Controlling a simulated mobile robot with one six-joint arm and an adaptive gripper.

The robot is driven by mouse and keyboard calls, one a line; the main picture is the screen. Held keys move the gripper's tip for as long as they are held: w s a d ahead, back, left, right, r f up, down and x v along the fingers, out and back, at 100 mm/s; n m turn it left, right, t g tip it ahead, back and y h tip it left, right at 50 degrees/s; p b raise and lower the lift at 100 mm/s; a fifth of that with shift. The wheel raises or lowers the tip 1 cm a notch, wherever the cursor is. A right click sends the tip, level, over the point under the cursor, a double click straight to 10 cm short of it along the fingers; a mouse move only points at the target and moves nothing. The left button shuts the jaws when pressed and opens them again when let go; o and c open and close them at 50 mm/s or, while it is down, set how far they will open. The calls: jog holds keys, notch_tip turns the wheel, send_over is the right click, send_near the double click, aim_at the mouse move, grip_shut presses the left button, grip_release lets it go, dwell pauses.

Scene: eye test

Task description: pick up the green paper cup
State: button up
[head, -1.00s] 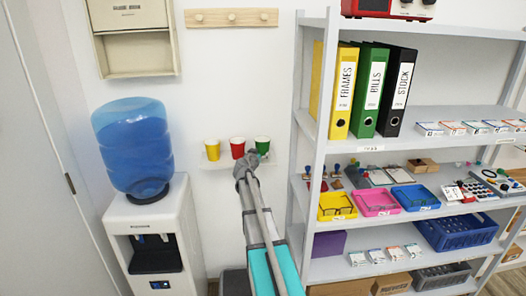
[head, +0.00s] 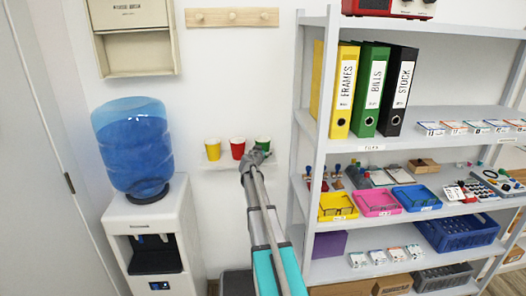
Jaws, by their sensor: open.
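The green paper cup (head: 262,144) stands at the right end of a small white wall shelf (head: 226,162). A red cup (head: 238,148) is to its left and a yellow cup (head: 213,149) further left. My gripper (head: 255,156) is at the front of the green cup and covers its lower part. The gripper is open. I cannot tell whether its fingers are around the cup or touching it.
A water dispenser (head: 152,232) with a blue bottle (head: 134,150) stands to the left. A grey shelf unit (head: 318,130) with binders, trays and boxes rises close on the right of my arm. A peg rail (head: 232,17) hangs above on bare wall.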

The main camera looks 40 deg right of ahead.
jog(key=shift+w+d, duration=0.15)
jog(key=shift+d, duration=0.1)
dwell(0.4)
jog(key=c, duration=0.5)
